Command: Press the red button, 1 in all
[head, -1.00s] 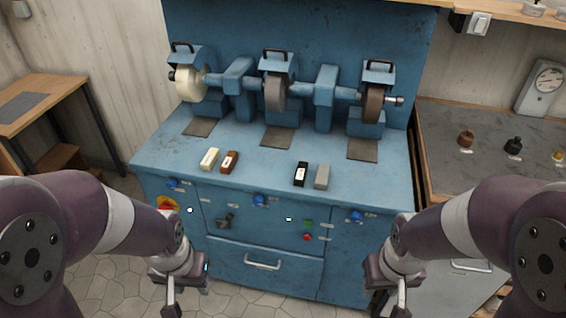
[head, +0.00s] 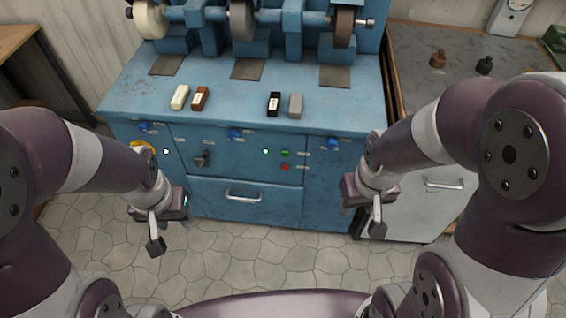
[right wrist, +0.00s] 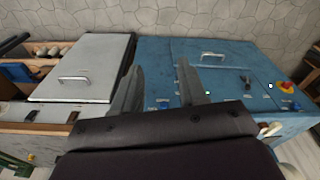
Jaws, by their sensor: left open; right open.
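A small red button (head: 285,167) sits on the front panel of the blue grinding machine (head: 225,130), just below a green button (head: 285,154). A larger red knob on a yellow plate (head: 141,146) is at the panel's left, partly hidden by my left arm; it also shows in the right wrist view (right wrist: 285,87). My left gripper (head: 156,243) is open and empty, in front of the machine's lower left. My right gripper (head: 377,226) is open and empty, right of the red button and apart from it. Its two fingers show in the right wrist view (right wrist: 158,80).
Blue knobs (head: 234,133) and a dark switch (head: 202,159) share the panel. A drawer handle (head: 243,196) sticks out below. Several small blocks (head: 274,103) lie on the top. A grey cabinet (head: 425,200) stands to the right. The floor in front (head: 255,262) is clear.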

